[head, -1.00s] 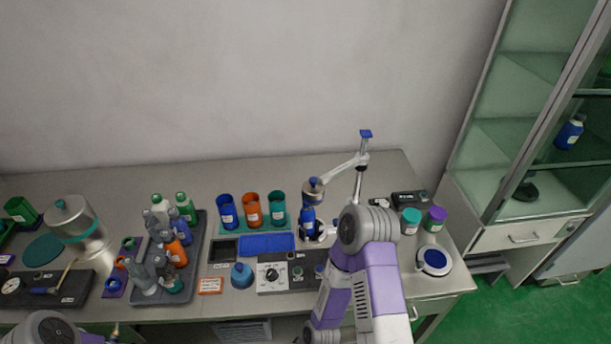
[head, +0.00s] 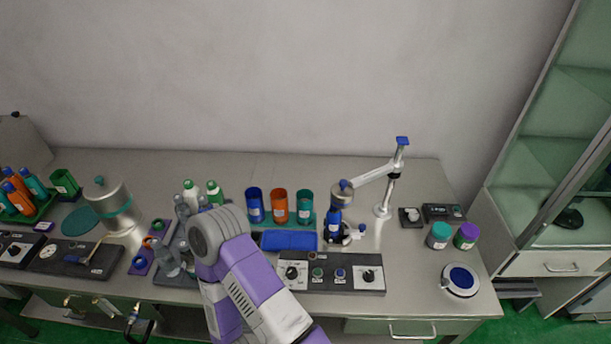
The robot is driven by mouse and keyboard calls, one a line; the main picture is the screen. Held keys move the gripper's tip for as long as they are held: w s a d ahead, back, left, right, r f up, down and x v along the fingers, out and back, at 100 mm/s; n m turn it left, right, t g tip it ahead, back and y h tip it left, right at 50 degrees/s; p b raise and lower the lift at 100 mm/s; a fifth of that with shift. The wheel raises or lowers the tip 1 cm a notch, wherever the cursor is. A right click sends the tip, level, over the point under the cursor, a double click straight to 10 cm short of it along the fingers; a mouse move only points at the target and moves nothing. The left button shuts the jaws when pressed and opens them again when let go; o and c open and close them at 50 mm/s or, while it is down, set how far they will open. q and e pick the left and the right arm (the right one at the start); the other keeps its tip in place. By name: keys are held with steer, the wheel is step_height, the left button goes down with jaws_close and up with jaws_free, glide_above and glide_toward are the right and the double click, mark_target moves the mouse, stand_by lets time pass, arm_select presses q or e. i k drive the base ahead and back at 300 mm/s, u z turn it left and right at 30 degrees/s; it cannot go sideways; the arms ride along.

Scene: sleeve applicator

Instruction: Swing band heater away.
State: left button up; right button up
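The band heater (head: 343,194) is a short metal cylinder with a dark blue top, at the end of a pale swing arm (head: 371,175). The arm reaches left from an upright metal post (head: 389,192) with a blue knob (head: 402,141) on top. The heater hangs directly over a blue bottle (head: 334,221), which stands upright on a small stand behind the control box. Whether the heater surrounds the bottle's top, I cannot tell. One purple and white arm of mine crosses the lower middle; neither gripper can be made out.
A control box (head: 329,286) with knobs sits in front of the bottle. Blue, orange and teal cups (head: 280,207) stand to the left. A teal-lidded jar (head: 439,236), a purple-lidded jar (head: 467,237) and a round blue-topped pad (head: 460,280) are to the right. The bench behind the post is clear.

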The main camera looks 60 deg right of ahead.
mark_target(342, 195)
steer(key=k, duration=0.95)
steer(key=z, duration=1.15)
steer(key=i, duration=0.3)
steer(key=u, duration=0.05)
